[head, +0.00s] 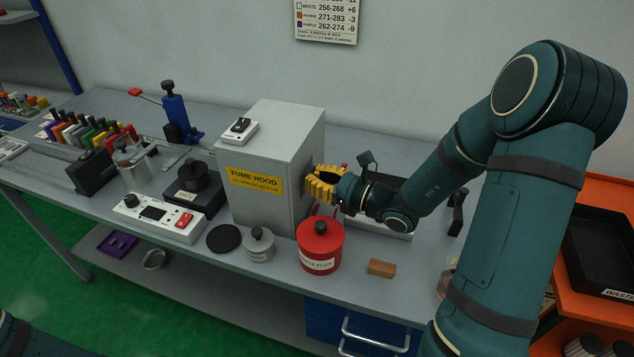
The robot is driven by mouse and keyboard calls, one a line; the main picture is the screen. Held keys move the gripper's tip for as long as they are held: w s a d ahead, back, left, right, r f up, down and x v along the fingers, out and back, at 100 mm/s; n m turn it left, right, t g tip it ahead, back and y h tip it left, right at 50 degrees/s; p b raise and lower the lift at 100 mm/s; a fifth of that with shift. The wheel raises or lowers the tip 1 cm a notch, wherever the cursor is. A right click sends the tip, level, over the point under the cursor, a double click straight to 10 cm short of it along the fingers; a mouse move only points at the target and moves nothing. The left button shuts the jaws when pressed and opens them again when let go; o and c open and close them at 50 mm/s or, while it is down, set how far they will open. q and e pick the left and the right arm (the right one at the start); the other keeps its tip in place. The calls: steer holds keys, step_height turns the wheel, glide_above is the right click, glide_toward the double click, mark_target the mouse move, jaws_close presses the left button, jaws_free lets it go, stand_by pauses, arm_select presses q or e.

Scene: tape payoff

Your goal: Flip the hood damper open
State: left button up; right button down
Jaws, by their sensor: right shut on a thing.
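The grey fume hood (262,212) stands on the bench with a yellow label on its front. On its top sits a small white unit with a black toggle (240,126); I cannot tell for certain that this is the damper, or which position it is in. My right gripper (322,186), with yellow fingers, is at the hood's right side, below its top edge. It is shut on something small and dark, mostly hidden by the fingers. My left gripper is out of view; only a bit of my left arm shows at the lower left corner.
A white control box (158,218) and a blue stand (176,118) are to the left. An orange cart (600,195) is at the right.

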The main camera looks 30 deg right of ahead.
stand_by(0.4)
steer(key=c, duration=1)
jaws_free()
steer(key=shift+s, duration=0.1)
steer(key=v, duration=1.2)
